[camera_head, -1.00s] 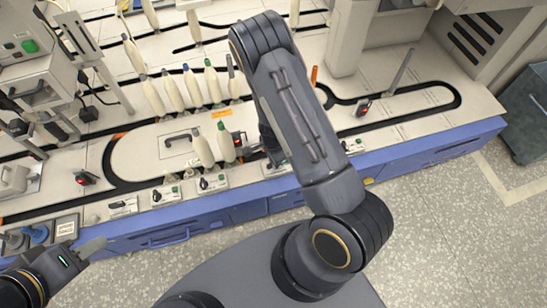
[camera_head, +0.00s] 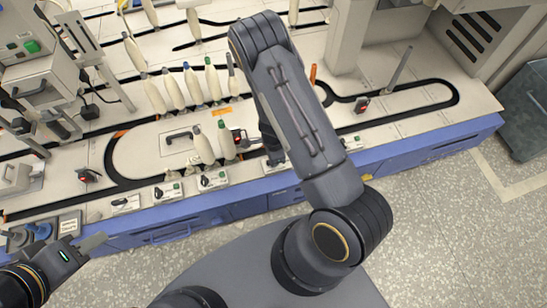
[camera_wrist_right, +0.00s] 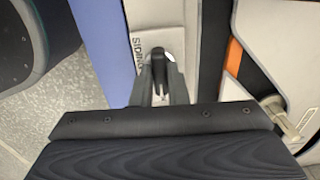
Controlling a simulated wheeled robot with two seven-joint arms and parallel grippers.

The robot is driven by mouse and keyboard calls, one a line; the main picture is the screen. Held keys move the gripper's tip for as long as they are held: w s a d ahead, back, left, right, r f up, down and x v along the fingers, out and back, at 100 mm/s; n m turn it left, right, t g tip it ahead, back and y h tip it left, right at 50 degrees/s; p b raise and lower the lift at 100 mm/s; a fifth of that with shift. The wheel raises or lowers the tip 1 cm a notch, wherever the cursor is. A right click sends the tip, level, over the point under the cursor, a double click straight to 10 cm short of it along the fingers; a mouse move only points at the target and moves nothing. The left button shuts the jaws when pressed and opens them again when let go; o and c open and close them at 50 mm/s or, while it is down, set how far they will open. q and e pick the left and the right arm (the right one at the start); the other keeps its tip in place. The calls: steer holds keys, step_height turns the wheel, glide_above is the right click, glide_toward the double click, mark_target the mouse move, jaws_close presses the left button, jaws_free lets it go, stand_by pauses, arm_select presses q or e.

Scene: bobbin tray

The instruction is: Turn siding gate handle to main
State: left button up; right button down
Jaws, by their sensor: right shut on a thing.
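In the right wrist view the siding gate handle (camera_wrist_right: 158,70) is a small black knob on a pale plate lettered "SIDIN…" (camera_wrist_right: 137,45). My right gripper (camera_wrist_right: 160,88) is shut on it, one finger on each side. In the head view my right arm covers most of this gripper and the handle, at the front edge of the bench. My left gripper (camera_head: 92,244) is off the bench's front left corner, away from the handle. It shows nearly edge-on, so its opening is unclear.
Similar switch plates (camera_head: 168,191) line the bench's front edge to the left. Two bobbins (camera_head: 203,148) stand close to my right forearm, with a row of several more behind. An orange piece (camera_wrist_right: 235,56) lies at the dark track. The grey floor (camera_head: 450,220) is open.

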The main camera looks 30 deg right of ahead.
steer(key=c, duration=1.4)
jaws_free()
steer(key=shift+c, duration=0.2)
step_height(320, 180, up, 8)
steer(key=p, duration=0.3)
steer(key=shift+f, duration=0.1)
